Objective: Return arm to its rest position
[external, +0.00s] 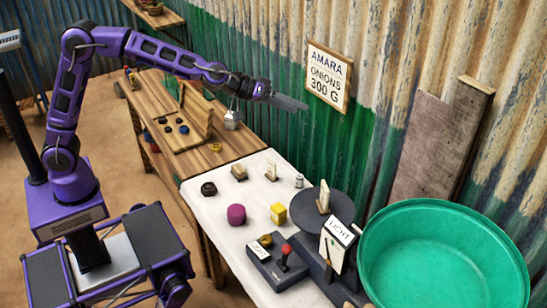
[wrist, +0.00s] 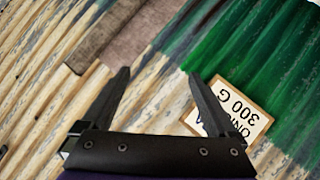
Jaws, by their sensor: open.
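My purple arm reaches out to the right over the wooden bench in the external view, with my gripper (external: 289,102) held high in front of the corrugated wall. In the wrist view my gripper (wrist: 163,95) shows two dark fingers spread apart with nothing between them. Beyond the fingers are the wall and part of the onion sign (wrist: 232,108). The gripper touches nothing that I can see.
A green basin (external: 440,265) stands at right. Air around the gripper is free.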

